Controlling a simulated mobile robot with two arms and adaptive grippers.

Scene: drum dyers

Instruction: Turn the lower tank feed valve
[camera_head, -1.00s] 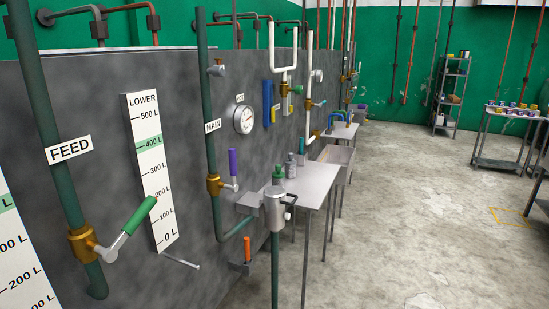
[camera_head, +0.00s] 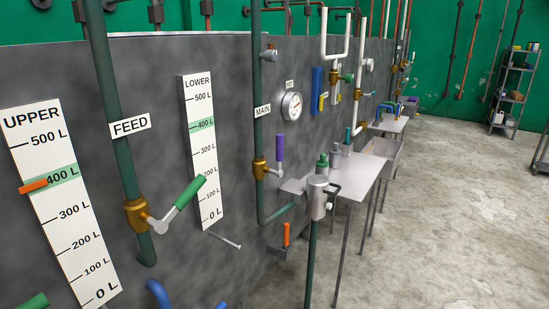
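The feed valve is a brass body (camera_head: 137,214) on a dark green vertical pipe labelled FEED (camera_head: 130,126). Its lever has a green handle (camera_head: 190,192) that points up and to the right. The LOWER gauge board (camera_head: 203,150) is right of this pipe, with a green band at 400 L. The UPPER gauge board (camera_head: 60,200) is left of it, with an orange marker (camera_head: 34,186) near its 400 L band. Another green handle end (camera_head: 32,302) shows at the bottom left, cut off by the frame. Neither of my grippers is in view.
A MAIN pipe with a purple-handled valve (camera_head: 280,148) and a round dial (camera_head: 291,106) stand further right. A metal pot on a stand (camera_head: 318,197) and a side table (camera_head: 362,170) jut from the wall. Blue pipes (camera_head: 158,293) show at the bottom.

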